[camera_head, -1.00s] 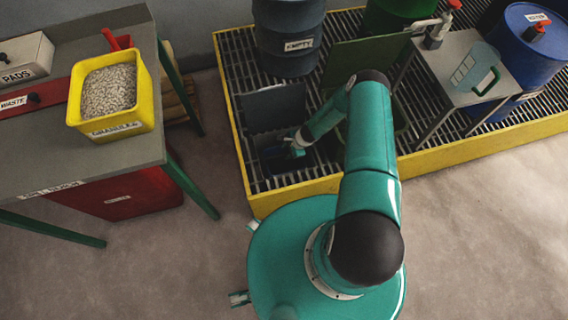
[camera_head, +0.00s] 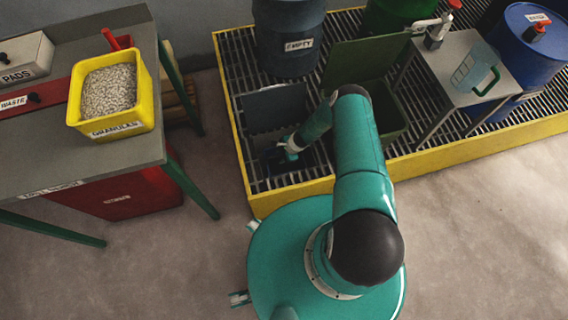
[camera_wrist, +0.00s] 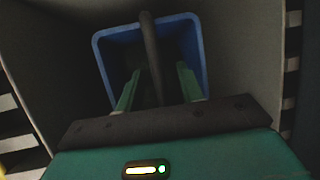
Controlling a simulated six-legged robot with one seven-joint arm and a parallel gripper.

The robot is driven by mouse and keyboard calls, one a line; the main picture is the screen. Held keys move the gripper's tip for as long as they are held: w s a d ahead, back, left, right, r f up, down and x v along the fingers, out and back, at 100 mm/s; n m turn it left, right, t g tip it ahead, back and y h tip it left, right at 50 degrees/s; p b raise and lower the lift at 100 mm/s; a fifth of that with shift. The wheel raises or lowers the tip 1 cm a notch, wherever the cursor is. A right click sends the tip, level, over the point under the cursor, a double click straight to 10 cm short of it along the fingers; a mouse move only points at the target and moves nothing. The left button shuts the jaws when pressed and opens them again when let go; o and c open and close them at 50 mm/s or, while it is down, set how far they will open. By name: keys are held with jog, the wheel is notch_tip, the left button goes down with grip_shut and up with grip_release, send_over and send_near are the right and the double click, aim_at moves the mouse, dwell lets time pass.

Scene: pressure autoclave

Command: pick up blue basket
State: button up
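The blue basket (camera_wrist: 102,58) lies below my gripper in the wrist view, its open mouth toward the camera. A dark bar-like handle (camera_wrist: 150,45) runs across it and passes between my fingers. My gripper (camera_wrist: 157,82) is open, with one green finger on each side of the handle and gaps between. The finger ends reach into the basket's outline; contact cannot be told. In the head view my gripper (camera_head: 288,150) is down at a dark grey open bin (camera_head: 274,110), and the basket is mostly hidden there in shadow.
Grey bin walls (camera_wrist: 245,50) surround the basket closely. A green open bin (camera_head: 390,112) stands just right, a blue drum (camera_head: 288,40) behind, and a small metal table (camera_head: 465,70) farther right. All stand on a yellow-edged grating (camera_head: 480,143). A workbench with a yellow granules tub (camera_head: 125,122) is left.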

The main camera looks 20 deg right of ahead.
jog(key=shift+f, duration=0.15)
jog(key=shift+c, duration=0.3)
grip_shut()
